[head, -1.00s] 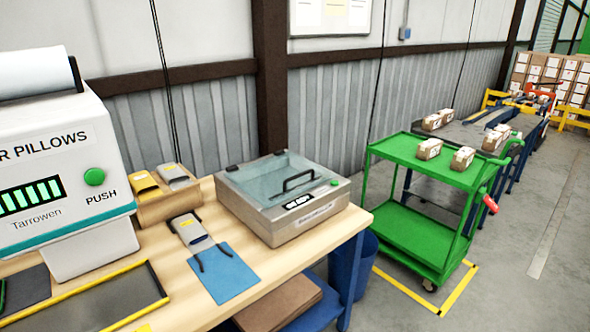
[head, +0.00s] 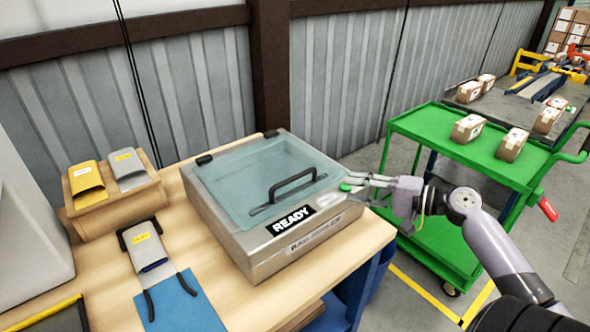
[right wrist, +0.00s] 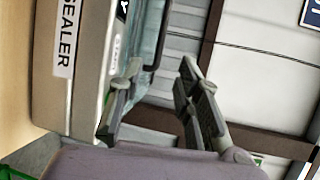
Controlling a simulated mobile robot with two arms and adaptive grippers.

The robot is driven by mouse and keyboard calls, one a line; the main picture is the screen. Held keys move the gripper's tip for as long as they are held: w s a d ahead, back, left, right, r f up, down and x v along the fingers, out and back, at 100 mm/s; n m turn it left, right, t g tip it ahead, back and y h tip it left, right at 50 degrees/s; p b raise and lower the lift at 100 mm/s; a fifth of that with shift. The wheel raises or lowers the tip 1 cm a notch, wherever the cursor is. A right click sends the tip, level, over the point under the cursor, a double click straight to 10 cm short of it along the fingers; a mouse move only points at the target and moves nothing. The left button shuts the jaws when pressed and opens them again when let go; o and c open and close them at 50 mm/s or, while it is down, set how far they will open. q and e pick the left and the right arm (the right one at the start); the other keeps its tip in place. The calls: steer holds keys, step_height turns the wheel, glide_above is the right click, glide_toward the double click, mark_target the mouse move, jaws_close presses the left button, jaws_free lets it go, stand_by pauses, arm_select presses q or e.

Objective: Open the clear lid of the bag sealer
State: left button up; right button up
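The bag sealer (head: 262,250) is a metal box on the wooden table, with a READY display and a green button at its front right. Its clear lid (head: 245,178) lies shut, hinged at the back. The dark lid handle (head: 292,183) stands near the front edge. My right gripper (head: 354,188) is at the sealer's right front corner, right of the handle and around the green button in the picture; contact cannot be told. In the right wrist view its fingers (right wrist: 155,92) are spread and empty, with the sealer on the left. My left gripper is not in view.
A green cart (head: 445,145) with small cartons stands right of the table. Left of the sealer are a wooden holder (head: 120,208) with yellow and grey pouches, a pouch in a black stand (head: 150,255) and a blue mat (head: 185,308).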

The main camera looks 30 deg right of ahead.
mark_target(296, 179)
steer(key=p+x, duration=0.1)
steer(key=x, duration=0.7)
steer(key=p+x, duration=0.2)
steer(key=x, duration=0.5)
steer(key=shift+w+a, duration=0.25)
steer(key=shift+a, duration=0.15)
steer(key=shift+w+a, duration=0.15)
steer(key=shift+w, duration=0.15)
steer(key=shift+w+a+f, duration=0.1)
steer(key=shift+w, duration=0.1)
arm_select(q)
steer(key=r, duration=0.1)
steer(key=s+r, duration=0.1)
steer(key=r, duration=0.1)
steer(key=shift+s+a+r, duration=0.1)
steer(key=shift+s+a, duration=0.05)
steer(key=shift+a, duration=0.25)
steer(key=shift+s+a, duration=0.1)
arm_select(e)
steer(key=shift+c, duration=0.3)
jaws_close()
